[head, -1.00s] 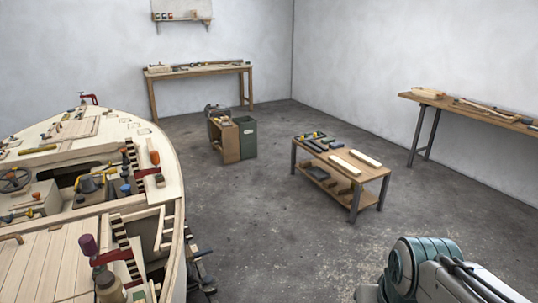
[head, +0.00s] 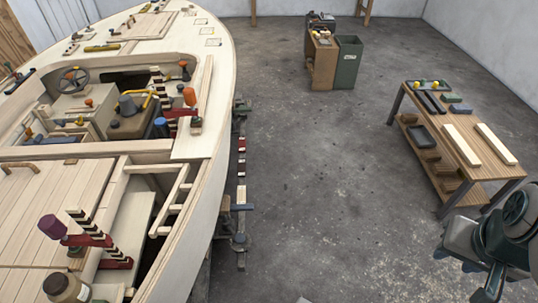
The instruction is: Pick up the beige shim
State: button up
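I cannot single out a beige shim for certain; several small pale wooden pieces lie on the plywood hull (head: 222,160), too small to tell apart. Two long pale beige boards (head: 476,146) lie side by side on the low wooden workbench (head: 455,150) at the right. My gripper (head: 466,270) is at the lower right corner, in front of the workbench's near end. Its dark parts overlap my wrist, so its opening is unclear. I see nothing held in it.
A green bin (head: 347,62) stands beside a wooden cabinet (head: 322,60) at the back. Jars and clamps crowd the hull's near deck, including a brown jar (head: 66,288). The concrete floor between hull and workbench is clear.

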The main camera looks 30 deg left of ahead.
aim_at(241, 193)
jog(key=u, duration=0.45)
jog(key=i, duration=1.7)
jog(key=u, duration=1.05)
jog(key=i, duration=0.95)
jog(key=u, duration=0.4)
